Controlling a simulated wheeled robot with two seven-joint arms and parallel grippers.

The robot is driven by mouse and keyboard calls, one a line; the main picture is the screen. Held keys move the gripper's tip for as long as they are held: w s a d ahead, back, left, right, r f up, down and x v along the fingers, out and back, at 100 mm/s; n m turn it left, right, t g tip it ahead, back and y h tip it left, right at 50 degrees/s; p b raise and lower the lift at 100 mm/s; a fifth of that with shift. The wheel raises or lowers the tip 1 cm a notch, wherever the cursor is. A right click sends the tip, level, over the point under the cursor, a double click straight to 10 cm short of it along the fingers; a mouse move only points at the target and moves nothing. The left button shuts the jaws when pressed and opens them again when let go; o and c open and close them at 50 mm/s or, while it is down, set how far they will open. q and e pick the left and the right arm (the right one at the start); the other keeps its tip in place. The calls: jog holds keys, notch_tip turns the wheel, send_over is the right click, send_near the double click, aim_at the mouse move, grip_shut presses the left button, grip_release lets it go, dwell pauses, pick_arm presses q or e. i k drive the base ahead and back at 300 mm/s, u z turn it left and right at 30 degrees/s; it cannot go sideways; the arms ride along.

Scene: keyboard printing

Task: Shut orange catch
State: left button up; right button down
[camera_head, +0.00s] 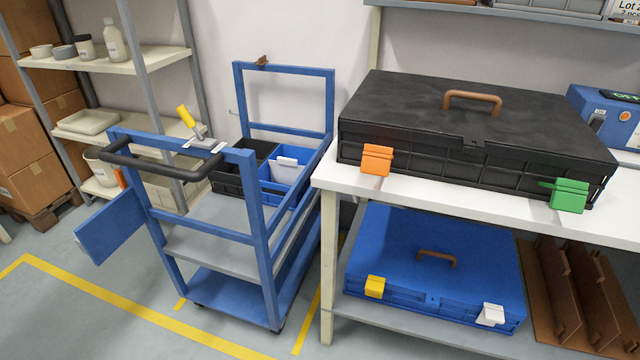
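A large black case (430,115) with a brown handle (472,100) on its lid lies on the white table. The lid looks down. The orange catch (376,160) is at the left of the case's front side, near the table's front edge. Its block covers the seam area; whether it is fastened or only hanging against the case cannot be told. A green catch (570,195) is at the right of the same front side. Neither of my grippers is in view, and nothing touches the case's front.
A blue case (440,240) with yellow (375,286) and white (491,314) catches lies on the lower shelf. A blue cart (250,240) stands left of the table (325,178). A blue device (610,115) sits behind the case's right end. Floor in front is clear.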

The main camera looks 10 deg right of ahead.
aim_at(376, 159)
jog(key=u, duration=1.35)
jog(key=i, duration=1.1)
jog(key=z, duration=1.9)
